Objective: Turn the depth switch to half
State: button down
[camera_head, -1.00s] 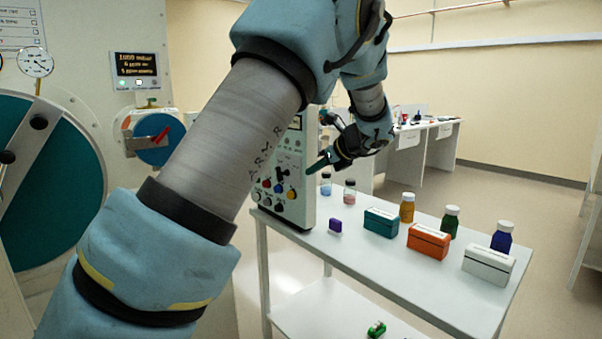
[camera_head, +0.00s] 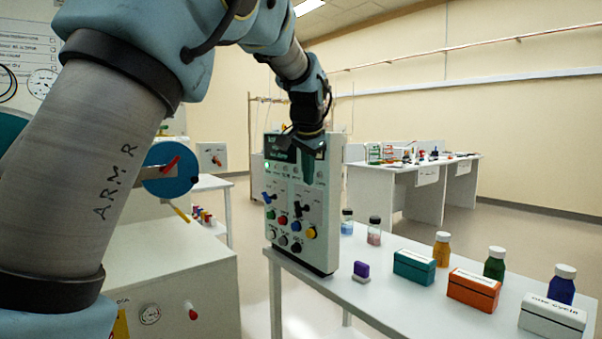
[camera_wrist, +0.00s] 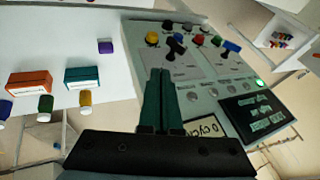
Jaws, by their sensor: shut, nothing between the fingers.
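The control panel (camera_head: 318,235) stands upright at the end of the white table. It also fills the middle of the wrist view (camera_wrist: 205,102). It carries a black lever switch (camera_head: 303,210) and a blue lever switch (camera_head: 268,197). In the wrist view the black switch (camera_wrist: 176,46) lies just beyond my fingertips and the blue switch (camera_wrist: 229,47) is farther right. Their labels are too small to read, so I cannot tell which one is depth. My gripper (camera_head: 309,178) is shut and empty, pointing down at the panel's upper front, above the black switch. Contact cannot be told.
Several coloured buttons (camera_head: 283,220) sit below the switches. Beside the panel, the white table (camera_head: 400,305) holds a purple block (camera_head: 361,270), a teal box (camera_head: 414,267), an orange box (camera_head: 473,290), a white box (camera_head: 552,318) and several bottles. A glovebox (camera_head: 170,275) stands at left.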

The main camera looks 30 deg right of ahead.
aim_at(298, 203)
jog(key=shift+w+d+f+p, duration=0.2)
jog(key=shift+w+f+p, duration=0.25)
jog(key=shift+w+f, duration=0.7)
jog(key=shift+w+d+f+p, duration=0.15)
jog(key=shift+w+f+p, duration=0.3)
jog(key=shift+w+f, duration=0.7)
jog(key=shift+w+d+f+p, duration=0.2)
jog(key=shift+w+f+p, duration=0.25)
jog(key=shift+w+f, duration=0.7)
jog(key=shift+s+f, duration=0.2)
jog(key=shift+w+a+f, duration=0.1)
jog(key=shift+w, duration=0.5)
jog(key=shift+s+f, duration=0.1)
jog(key=shift+s, duration=0.1)
